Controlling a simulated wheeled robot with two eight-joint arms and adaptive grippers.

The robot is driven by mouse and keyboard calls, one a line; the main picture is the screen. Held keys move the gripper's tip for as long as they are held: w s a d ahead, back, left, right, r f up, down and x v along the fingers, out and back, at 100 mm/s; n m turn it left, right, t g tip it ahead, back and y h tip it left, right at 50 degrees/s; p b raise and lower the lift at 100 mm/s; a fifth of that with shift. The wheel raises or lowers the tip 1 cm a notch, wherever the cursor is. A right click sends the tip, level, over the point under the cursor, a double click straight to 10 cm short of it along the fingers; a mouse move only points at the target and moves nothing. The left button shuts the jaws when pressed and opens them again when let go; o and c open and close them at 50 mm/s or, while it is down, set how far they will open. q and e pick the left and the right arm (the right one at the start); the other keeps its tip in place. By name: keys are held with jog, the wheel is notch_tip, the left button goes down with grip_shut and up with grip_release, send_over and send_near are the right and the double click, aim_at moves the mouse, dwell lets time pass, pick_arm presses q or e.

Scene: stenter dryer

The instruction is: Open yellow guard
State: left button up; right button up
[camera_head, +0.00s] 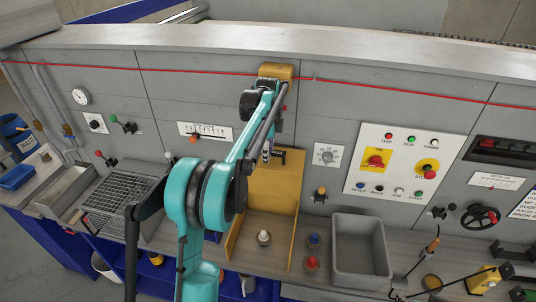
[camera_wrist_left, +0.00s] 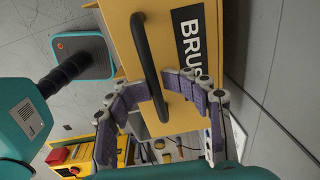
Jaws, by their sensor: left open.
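The yellow guard (camera_head: 277,190) stands at the middle of the bench, against the grey machine face. In the left wrist view, the guard (camera_wrist_left: 125,22) fills the top middle, with a black bar handle (camera_wrist_left: 148,65) and a black label reading "BRUS", the rest cut off. My left gripper (camera_head: 267,153) is at the guard's upper part, and my arm covers some of it in the head view. In the wrist view, the left gripper (camera_wrist_left: 155,90) is open, its fingers on either side of the handle's lower part. Contact cannot be told. My right gripper is not in view.
A grey bin (camera_head: 361,250) stands right of the guard, beside red (camera_head: 311,263) and blue knobs. A white control panel (camera_head: 402,163) is at right. A red cord (camera_head: 400,89) runs across the machine face. A wire basket (camera_head: 120,205) is at left.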

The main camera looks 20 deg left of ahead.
pick_arm(q)
jog(key=shift+s+d+r, duration=0.15)
jog(key=shift+w, duration=0.25)
jog(key=shift+s, duration=0.15)
jog(key=shift+a, duration=0.2)
jog(key=shift+r, duration=0.3)
notch_tip(320, 180, up, 11)
jog(key=shift+s+d+r, duration=0.15)
jog(key=shift+s, duration=0.15)
